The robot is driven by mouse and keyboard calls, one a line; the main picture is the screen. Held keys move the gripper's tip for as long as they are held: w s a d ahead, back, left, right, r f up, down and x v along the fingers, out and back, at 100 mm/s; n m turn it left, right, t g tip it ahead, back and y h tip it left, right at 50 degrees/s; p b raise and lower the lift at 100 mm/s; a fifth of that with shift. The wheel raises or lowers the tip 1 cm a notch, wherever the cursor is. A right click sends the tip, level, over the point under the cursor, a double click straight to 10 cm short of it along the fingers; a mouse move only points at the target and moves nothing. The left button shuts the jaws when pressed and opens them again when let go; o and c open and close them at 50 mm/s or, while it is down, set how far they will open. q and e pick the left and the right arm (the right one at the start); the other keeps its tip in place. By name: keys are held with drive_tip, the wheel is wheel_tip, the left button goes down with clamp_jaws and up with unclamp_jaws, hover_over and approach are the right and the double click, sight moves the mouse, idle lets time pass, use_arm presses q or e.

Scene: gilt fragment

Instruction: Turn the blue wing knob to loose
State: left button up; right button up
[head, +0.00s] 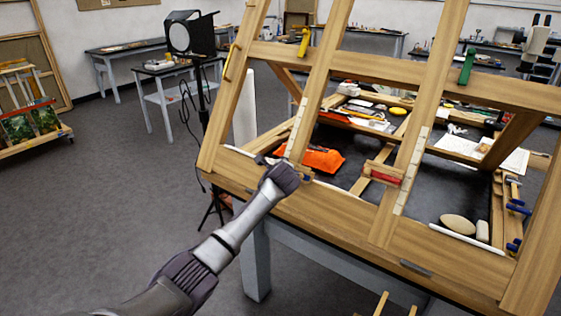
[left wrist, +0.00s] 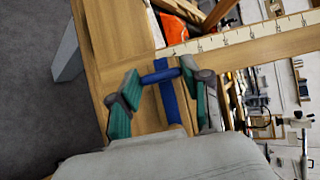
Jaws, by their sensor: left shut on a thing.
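The blue wing knob (left wrist: 161,76) shows in the left wrist view as a short crossbar with a blue strip below it, against the wooden frame. My left gripper (left wrist: 165,88) has its teal-padded fingers on either side of the crossbar, closed on its ends. In the head view my left gripper (head: 283,178) is at the lower left beam of the wooden frame (head: 330,212) and hides most of the knob. I cannot read which way the knob is set. My right gripper is in neither view.
A red-handled clamp (head: 384,178), a yellow clamp (head: 304,42) and a green clamp (head: 467,66) sit on the frame. Blue clamps (head: 517,208) hang at right. Open floor lies left.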

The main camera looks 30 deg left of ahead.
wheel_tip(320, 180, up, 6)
drive_tip(key=p, duration=0.5)
use_arm(q)
drive_tip(key=n+g+h, duration=0.1)
drive_tip(key=n, duration=0.2)
drive_tip(key=n+g+h, duration=0.1)
drive_tip(key=n+g, duration=0.1)
drive_tip(key=n, duration=0.1)
drive_tip(key=n+g+h, duration=0.1)
drive_tip(key=n, duration=0.2)
drive_tip(key=shift+w+a+n+g+h+b, duration=0.15)
drive_tip(key=shift+a+n+g+h+b, duration=0.05)
drive_tip(key=shift+n+g+h+b, duration=0.5)
drive_tip(key=shift+n+h+b, duration=0.1)
drive_tip(key=shift+n+b, duration=0.3)
drive_tip(key=n+h+b, duration=0.1)
drive_tip(key=n+b, duration=0.1)
drive_tip(key=b, duration=0.1)
drive_tip(key=shift+a+f+h+b, duration=0.1)
drive_tip(key=shift+f+h+b, duration=0.05)
drive_tip(key=shift+h+b, duration=0.15)
drive_tip(key=shift+r+n+g+h+b, duration=0.2)
drive_tip(key=shift+n+g+h+b, duration=0.3)
drive_tip(key=shift+b, duration=0.6)
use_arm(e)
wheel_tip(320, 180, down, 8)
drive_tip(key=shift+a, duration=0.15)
